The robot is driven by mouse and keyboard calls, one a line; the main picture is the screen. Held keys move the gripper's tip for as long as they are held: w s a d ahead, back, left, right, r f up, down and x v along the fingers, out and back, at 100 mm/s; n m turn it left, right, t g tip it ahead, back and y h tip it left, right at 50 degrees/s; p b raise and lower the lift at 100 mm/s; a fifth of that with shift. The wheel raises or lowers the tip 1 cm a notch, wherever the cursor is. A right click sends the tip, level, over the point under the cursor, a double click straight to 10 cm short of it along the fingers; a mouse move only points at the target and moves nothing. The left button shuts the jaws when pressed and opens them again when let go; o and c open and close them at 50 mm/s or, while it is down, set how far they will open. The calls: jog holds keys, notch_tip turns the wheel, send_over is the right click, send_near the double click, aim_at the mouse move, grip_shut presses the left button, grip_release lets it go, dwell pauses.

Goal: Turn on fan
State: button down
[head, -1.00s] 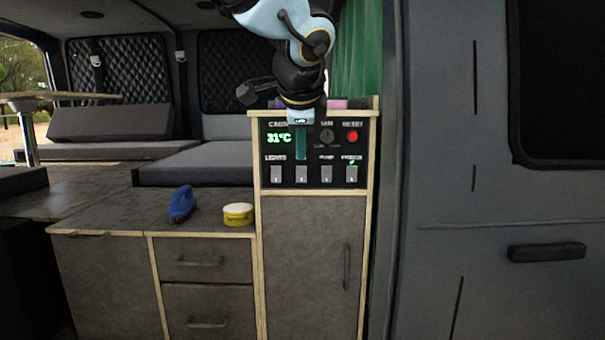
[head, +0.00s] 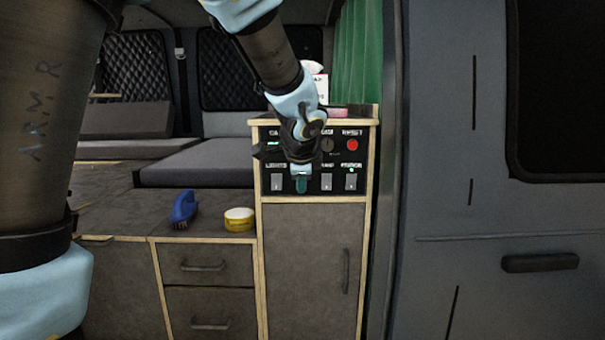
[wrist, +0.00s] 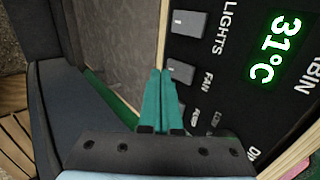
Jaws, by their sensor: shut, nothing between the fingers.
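The black control panel (head: 338,164) is on the upper front of the cabinet. In the wrist view the grey rocker switch labelled FAN (wrist: 181,72) sits beside the LIGHTS switch (wrist: 185,22). My gripper (head: 301,186) is shut and empty, its teal fingertips pointing at the panel in front of the fan switch, which they cover in the head view. In the wrist view the fingertips (wrist: 160,72) are close beside the fan switch; I cannot tell whether they touch it. I cannot tell from the switch whether the fan is on.
The PUMP switch (head: 326,182) and FRIDGE switch (head: 351,182) are to the right, with a green light above the latter. A red RESET button (head: 352,145) is above. The display (wrist: 282,45) reads 31°C.

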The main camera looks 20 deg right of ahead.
jog(key=shift+w+d+f, duration=0.1)
jog(key=shift+w+d, duration=0.2)
jog(key=shift+w, duration=0.3)
jog(key=shift+f, duration=0.15)
jog(key=b, duration=0.2)
jog(key=shift+w+d+f+b, duration=0.1)
jog(key=shift+f+b, duration=0.15)
jog(key=shift+b, duration=0.15)
jog(key=shift+r+t, duration=0.3)
jog(key=shift+r, duration=0.05)
jog(key=shift+r+p, duration=0.75)
jog(key=shift+r, duration=0.05)
